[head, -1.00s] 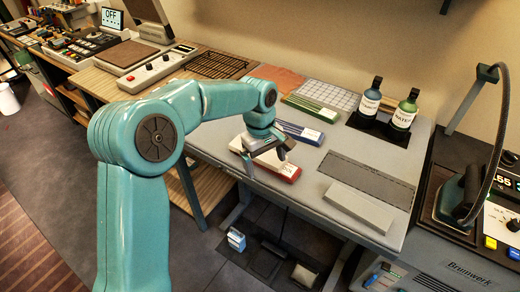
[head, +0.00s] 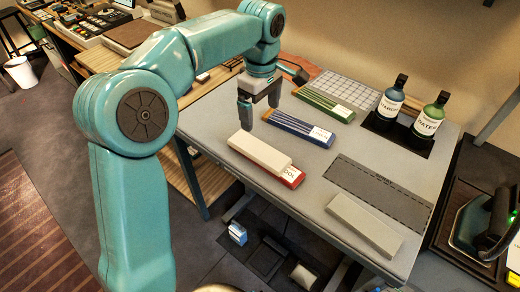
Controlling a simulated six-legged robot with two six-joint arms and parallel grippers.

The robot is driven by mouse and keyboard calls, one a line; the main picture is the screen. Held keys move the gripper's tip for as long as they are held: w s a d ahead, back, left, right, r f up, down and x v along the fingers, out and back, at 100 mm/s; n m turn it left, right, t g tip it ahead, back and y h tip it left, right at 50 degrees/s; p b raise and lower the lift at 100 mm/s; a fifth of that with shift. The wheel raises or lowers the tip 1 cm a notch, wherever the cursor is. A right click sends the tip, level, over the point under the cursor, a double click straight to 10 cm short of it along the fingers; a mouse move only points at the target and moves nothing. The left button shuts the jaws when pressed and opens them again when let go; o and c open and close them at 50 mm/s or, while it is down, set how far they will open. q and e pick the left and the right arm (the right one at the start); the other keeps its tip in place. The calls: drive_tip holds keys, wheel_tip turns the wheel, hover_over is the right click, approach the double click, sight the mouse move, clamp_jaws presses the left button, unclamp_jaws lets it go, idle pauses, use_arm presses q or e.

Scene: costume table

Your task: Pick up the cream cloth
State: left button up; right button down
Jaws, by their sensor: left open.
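The cream cloth (head: 258,152) appears as a long, flat folded strip. It lies on top of a red packet (head: 292,178), whose end with a white label sticks out at the lower right. My left gripper (head: 258,114) is open and empty, fingers pointing down. It is above and behind the cloth's left half, apart from it as far as I can see. My right gripper is not in view.
A blue packet (head: 300,128) and a green packet (head: 325,104) lie behind the cloth. Two dark bottles (head: 389,104) stand at the back right. A grey block (head: 364,226) and a dark grey mat (head: 380,192) lie to the right.

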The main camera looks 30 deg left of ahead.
use_arm(q)
hover_over(260, 150)
wheel_tip(260, 150, down, 8)
drive_tip(key=shift+d+f, duration=0.1)
drive_tip(key=shift+s+f, duration=0.1)
drive_tip(key=shift+s, duration=0.15)
drive_tip(key=shift+f, duration=0.25)
drive_tip(key=f, duration=0.4)
drive_tip(key=shift+w+a+f, duration=0.1)
drive_tip(key=shift+w+a, duration=0.1)
drive_tip(key=shift+w, duration=0.1)
drive_tip(key=shift+s+f, duration=0.15)
drive_tip(key=shift+f, duration=0.25)
drive_tip(key=shift+w+f, duration=0.15)
drive_tip(key=shift+w, duration=0.05)
drive_tip(key=shift+s, duration=0.15)
drive_tip(key=c, duration=1.1)
drive_tip(key=shift+c, duration=0.7)
